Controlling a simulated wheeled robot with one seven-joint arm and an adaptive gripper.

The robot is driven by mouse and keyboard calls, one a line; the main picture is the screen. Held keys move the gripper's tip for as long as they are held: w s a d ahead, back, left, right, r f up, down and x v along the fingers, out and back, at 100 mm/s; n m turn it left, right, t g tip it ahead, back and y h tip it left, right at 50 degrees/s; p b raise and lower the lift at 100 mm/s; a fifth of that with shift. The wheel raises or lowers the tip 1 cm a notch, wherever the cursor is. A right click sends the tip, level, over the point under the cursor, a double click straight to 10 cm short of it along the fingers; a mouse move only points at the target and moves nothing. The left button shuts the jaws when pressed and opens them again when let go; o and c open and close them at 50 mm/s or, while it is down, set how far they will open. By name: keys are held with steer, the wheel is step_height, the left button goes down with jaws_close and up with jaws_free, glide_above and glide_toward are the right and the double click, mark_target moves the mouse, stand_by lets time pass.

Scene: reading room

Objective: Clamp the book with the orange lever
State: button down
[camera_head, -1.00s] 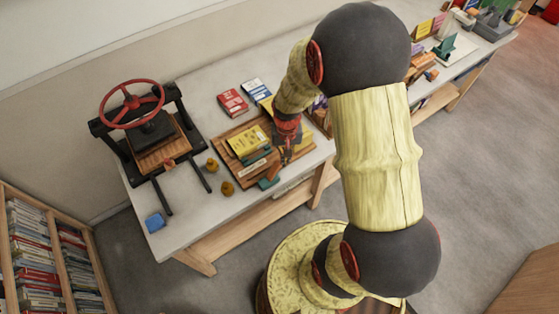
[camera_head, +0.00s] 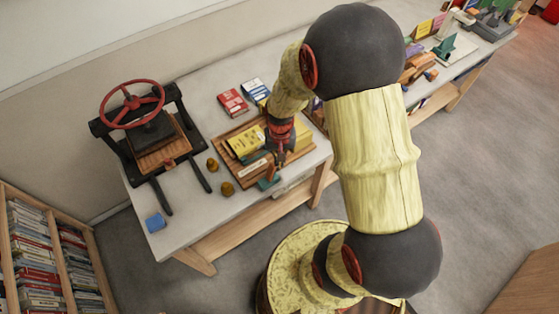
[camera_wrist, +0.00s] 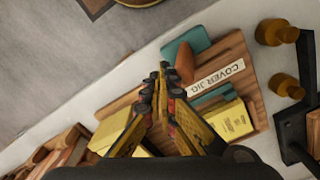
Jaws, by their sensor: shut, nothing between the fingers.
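The yellow book (camera_head: 246,141) lies on the wooden cover jig (camera_head: 226,143), partly hidden by my arm. In the wrist view, yellow book surface (camera_wrist: 230,118) shows on both sides of my fingers. The orange-brown lever (camera_wrist: 184,63) stands on the jig beside a teal block (camera_wrist: 186,44) and the "COVER JIG" label (camera_wrist: 215,76). A teal bar (camera_wrist: 213,98) lies along the book's edge. My gripper (camera_wrist: 160,76) is shut and empty, its tips just left of the lever; contact cannot be told. In the head view my gripper (camera_head: 279,166) is over the jig's front part.
A black press with a red wheel (camera_head: 132,102) stands left of the jig. Red (camera_head: 232,102) and blue (camera_head: 256,92) books lie behind the jig.

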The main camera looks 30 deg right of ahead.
mark_target(270, 168)
steer(key=shift+a, duration=2.15)
steer(key=shift+s+a+p, duration=0.1)
steer(key=shift+a+p, duration=0.2)
steer(key=shift+a, duration=0.6)
steer(key=shift+d, duration=0.1)
steer(key=shift+d, duration=0.6)
